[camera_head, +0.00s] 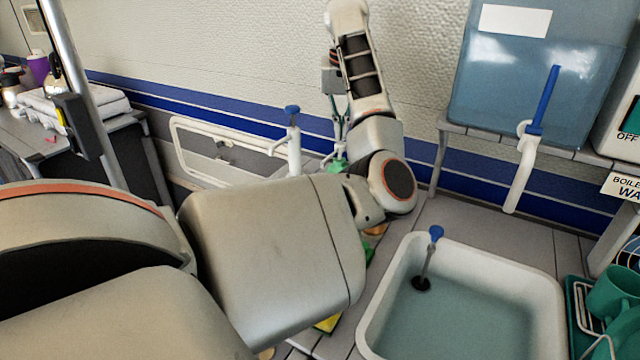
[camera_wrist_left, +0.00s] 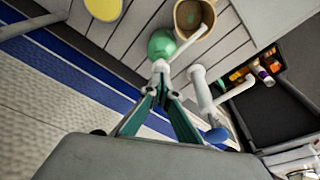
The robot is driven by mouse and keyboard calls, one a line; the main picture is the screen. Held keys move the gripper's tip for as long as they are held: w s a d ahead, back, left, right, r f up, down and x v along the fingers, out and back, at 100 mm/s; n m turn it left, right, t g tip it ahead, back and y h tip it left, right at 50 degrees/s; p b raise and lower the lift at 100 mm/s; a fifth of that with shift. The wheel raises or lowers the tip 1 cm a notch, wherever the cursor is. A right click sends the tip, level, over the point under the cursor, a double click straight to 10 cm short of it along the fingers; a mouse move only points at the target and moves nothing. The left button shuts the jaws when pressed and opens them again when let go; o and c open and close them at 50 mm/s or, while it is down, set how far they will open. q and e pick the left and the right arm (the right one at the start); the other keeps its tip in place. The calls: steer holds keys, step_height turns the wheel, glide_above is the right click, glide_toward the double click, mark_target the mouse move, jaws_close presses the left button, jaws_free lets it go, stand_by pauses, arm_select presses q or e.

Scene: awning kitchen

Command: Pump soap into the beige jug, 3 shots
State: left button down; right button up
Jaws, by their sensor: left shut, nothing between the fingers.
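In the left wrist view, the green soap bottle (camera_wrist_left: 162,44) stands below my left gripper (camera_wrist_left: 160,68). Its white pump spout (camera_wrist_left: 189,41) reaches towards the open top of the beige jug (camera_wrist_left: 180,17), which is cut by the top edge of the picture. The shut fingertips are at the pump head; I cannot tell if they press it. In the head view my left gripper (camera_head: 340,152) points down behind my arm, with bits of green below it. My arm mostly hides the bottle and the jug there. My right gripper is not in view.
A white tap with a blue top (camera_head: 293,145) stands left of my gripper. A white sink (camera_head: 545,285) holds water. A blue tank (camera_head: 500,90) with a tap is behind it. Green mugs (camera_head: 606,292) stand right. A yellow sponge (camera_head: 328,324) lies partly under my arm.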

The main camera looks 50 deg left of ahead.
arm_select(q)
steer(key=shift+r, duration=0.15)
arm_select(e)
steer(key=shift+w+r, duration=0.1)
arm_select(q)
step_height(320, 180, up, 6)
steer(key=p, duration=0.2)
steer(key=shift+p, duration=0.3)
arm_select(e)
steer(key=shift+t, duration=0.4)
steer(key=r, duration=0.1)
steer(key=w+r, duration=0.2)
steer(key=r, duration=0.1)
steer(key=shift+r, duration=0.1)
